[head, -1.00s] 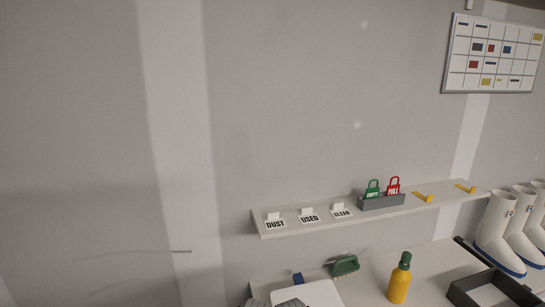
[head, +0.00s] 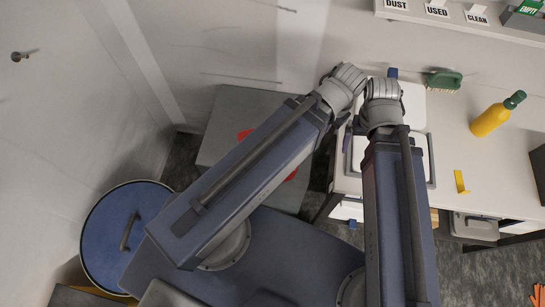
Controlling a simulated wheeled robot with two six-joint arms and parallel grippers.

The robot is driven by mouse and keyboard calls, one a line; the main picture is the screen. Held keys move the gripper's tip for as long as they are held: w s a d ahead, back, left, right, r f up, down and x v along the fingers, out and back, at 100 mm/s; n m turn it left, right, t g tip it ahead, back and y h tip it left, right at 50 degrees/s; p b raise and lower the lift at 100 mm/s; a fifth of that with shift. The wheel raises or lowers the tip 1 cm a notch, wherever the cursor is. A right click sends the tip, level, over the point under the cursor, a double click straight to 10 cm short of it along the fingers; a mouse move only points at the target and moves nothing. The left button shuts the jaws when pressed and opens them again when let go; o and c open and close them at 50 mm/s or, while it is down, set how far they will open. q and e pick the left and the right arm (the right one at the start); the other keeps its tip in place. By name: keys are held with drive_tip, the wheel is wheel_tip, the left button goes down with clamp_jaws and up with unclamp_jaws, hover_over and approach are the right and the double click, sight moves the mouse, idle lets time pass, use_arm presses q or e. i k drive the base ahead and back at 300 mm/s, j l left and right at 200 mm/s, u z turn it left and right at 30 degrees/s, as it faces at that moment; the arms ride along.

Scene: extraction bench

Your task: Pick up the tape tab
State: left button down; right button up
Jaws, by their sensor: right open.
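A small yellow tape tab (head: 460,182) lies at the front part of the white bench, right of my arms. It looks bent, with a short foot. My right gripper (head: 382,98) is over the left part of the bench, well left of the tab and apart from it. It is open; its fingertips are mostly hidden under the wrist. My left arm ends beside it at the left gripper (head: 345,88), whose fingers are hidden, so its jaws cannot be read. I see nothing held by either.
A white tray (head: 432,160) lies under my wrists. A shelf (head: 420,14) with labelled cards runs along the wall. A blue-lidded drum (head: 108,250) is at left. Bench around the tab is clear.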

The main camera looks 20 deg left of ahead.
sight(458, 174)
drive_tip(key=k+j+u, duration=0.1)
drive_tip(key=u, duration=0.15)
drive_tip(key=k+j+u, duration=0.1)
drive_tip(key=j+u, duration=0.15)
drive_tip(key=k+l+z, duration=0.35)
drive_tip(key=l+z, duration=0.15)
drive_tip(key=l, duration=0.15)
drive_tip(key=k+l+z, duration=0.1)
drive_tip(key=l+z, duration=0.15)
drive_tip(key=k+l+z, duration=0.1)
drive_tip(key=l+z, duration=0.15)
drive_tip(key=l, duration=0.25)
drive_tip(key=i+j+z, duration=0.2)
drive_tip(key=i+j, duration=0.05)
drive_tip(key=j, duration=0.1)
